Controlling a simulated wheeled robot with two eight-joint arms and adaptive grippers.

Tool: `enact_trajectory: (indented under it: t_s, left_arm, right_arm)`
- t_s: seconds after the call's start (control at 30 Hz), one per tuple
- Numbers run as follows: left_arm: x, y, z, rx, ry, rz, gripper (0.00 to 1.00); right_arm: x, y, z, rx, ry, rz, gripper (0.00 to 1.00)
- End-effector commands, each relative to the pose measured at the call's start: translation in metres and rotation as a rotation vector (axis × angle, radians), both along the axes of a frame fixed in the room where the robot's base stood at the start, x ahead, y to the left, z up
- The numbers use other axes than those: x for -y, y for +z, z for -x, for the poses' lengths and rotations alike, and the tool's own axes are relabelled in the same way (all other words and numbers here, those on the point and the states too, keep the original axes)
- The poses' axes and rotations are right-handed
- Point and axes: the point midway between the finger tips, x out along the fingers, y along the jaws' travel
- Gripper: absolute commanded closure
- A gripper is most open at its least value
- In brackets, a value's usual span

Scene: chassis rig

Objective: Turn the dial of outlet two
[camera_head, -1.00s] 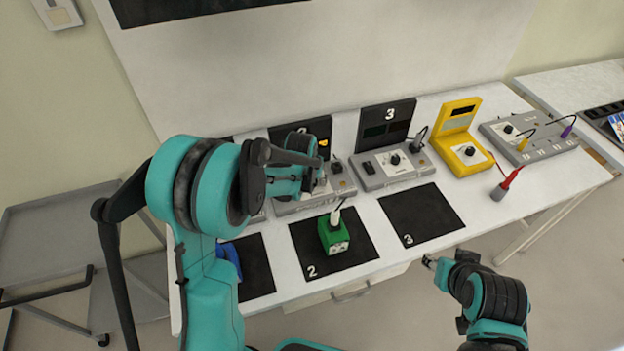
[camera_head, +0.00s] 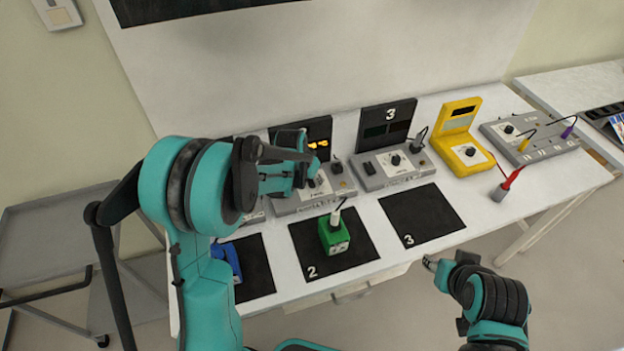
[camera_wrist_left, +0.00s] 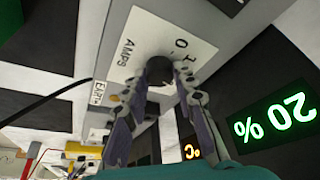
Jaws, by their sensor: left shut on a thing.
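The grey outlet two unit (camera_head: 300,206) stands in the row at the back of the table, partly hidden by my left arm. Its dark display (camera_head: 322,150) shows orange characters. In the left wrist view, the dark round dial (camera_wrist_left: 160,69) sits on a white plate marked AMPS, with 0 and 1 beside it. My left gripper (camera_wrist_left: 162,85) has its fingers on either side of the dial and is shut on it. In the head view, my left gripper (camera_head: 312,172) hangs over the unit. My right gripper (camera_head: 430,263) is at the lower right, away from the units; its jaws are too small to judge.
A green block (camera_head: 334,236) with a white plug stands on black mat 2 (camera_head: 302,248). Mat 3 (camera_head: 425,212) is empty. The outlet three unit (camera_head: 388,170) and a yellow meter (camera_head: 462,150) stand to the right. A blue object (camera_head: 228,262) is beside my left arm.

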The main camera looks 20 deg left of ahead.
Motion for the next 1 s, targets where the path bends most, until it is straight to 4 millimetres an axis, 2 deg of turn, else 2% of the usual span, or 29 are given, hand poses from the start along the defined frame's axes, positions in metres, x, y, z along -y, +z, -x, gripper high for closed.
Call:
enact_trajectory:
  t_s: [0.5, 1.0]
  left_arm:
    - [-0.0022, 0.0, -0.0015, 0.001, -0.356, 0.001, 1.0]
    - [-0.0025, 0.0, -0.0016, 0.0, -0.446, 0.0, 1.0]
  right_arm:
    - [0.0, -0.0045, 0.0, 0.0, 0.0, 0.0, 0.6]
    - [0.0, -0.0052, 0.0, 0.0, 0.0, 0.0, 0.6]
